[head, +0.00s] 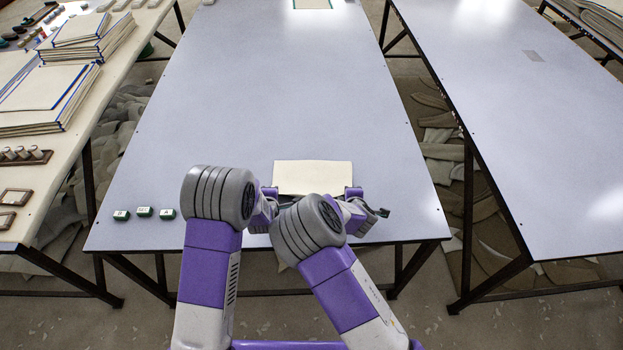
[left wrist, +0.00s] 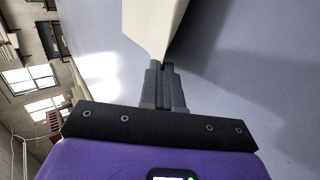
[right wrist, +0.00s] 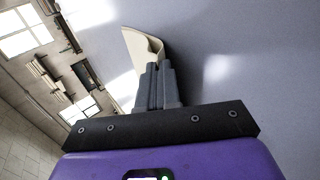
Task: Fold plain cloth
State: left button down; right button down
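A plain cream cloth (head: 313,176) lies at the front middle of the grey-blue table (head: 290,90). Its near part is hidden behind my arms in the head view. My left gripper (head: 270,192) is at its left side and my right gripper (head: 353,192) at its right side. In the left wrist view the fingers (left wrist: 162,68) are closed together on a corner of the cloth (left wrist: 150,25). In the right wrist view the fingers (right wrist: 158,70) are closed on a curled edge of the cloth (right wrist: 142,48).
Three small green blocks (head: 144,212) stand at the table's front left. A white sheet with a green border (head: 312,4) lies at the far end. The middle of the table is clear. Side tables stand left, with stacked boards (head: 45,98), and right (head: 520,110).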

pick_arm(q)
jog(key=shift+s+f, duration=0.4)
pick_arm(e)
jog(key=shift+s+f, duration=0.35)
pick_arm(q)
jog(key=shift+t, duration=0.3)
pick_arm(e)
jog(key=shift+t, duration=0.3)
pick_arm(q)
jog(key=c, duration=1.8)
grip_release()
pick_arm(e)
jog(key=c, duration=1.8)
grip_release()
pick_arm(q)
jog(key=o, duration=0.8)
pick_arm(e)
jog(key=o, duration=0.8)
pick_arm(q)
jog(key=shift+r, duration=0.35)
pick_arm(e)
jog(key=shift+r, duration=0.3)
pick_arm(q)
jog(key=s+r, duration=0.6)
jog(key=r, duration=0.2)
jog(key=shift+r, duration=0.2)
pick_arm(e)
jog(key=s+r, duration=0.6)
jog(key=r, duration=0.2)
jog(key=shift+r, duration=0.2)
